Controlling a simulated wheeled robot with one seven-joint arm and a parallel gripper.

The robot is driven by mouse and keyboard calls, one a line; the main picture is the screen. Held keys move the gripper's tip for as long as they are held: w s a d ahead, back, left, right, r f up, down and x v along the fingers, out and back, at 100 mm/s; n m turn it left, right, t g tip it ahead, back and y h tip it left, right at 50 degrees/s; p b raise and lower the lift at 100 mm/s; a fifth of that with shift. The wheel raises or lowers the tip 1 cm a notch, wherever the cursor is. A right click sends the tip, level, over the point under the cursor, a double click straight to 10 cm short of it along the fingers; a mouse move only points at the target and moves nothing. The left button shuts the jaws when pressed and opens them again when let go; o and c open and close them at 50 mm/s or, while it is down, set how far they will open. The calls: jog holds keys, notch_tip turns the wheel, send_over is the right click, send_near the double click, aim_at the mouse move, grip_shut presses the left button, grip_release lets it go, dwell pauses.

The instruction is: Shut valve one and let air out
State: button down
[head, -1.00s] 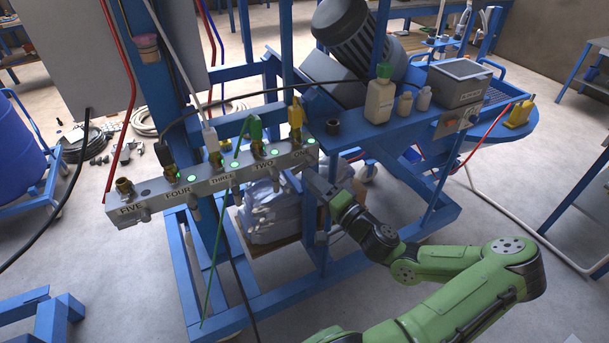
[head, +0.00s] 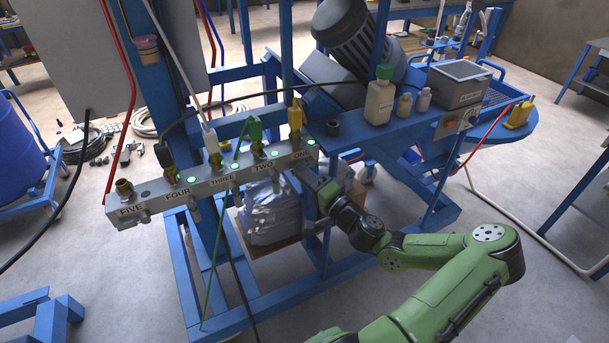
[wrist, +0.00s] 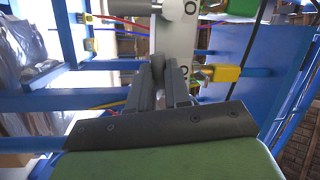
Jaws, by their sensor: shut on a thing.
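The grey manifold (head: 215,181) has ports labelled FIVE to ONE from left to right. Valve one is at its right end, under the ONE label (head: 300,155), with a yellow fitting (head: 295,117) on top. The yellow fitting also shows in the wrist view (wrist: 227,73). My gripper (head: 312,178) is below and against that right end. In the wrist view my gripper (wrist: 162,90) is shut on a small grey part under port one, apparently the valve one handle (wrist: 177,80). The fingers hide most of it, so its angle cannot be told.
A green fitting (head: 255,128) stands at port two and a white one (head: 210,138) at port three. Hoses hang around the manifold. The blue frame (head: 322,235) and a wrapped bundle (head: 272,213) are close by my gripper. Bottles (head: 380,98) stand on the shelf at right.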

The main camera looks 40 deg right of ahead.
jog(key=m, duration=0.3)
jog(key=shift+a+r+t+h+p, duration=0.1)
jog(key=shift+r+t+h+p, duration=0.2)
jog(key=shift+r+h+p, duration=0.1)
jog(key=c, duration=1.1)
grip_release()
jog(key=v, duration=1.5)
jog(key=shift+s+f, duration=0.1)
jog(key=shift+s, duration=0.25)
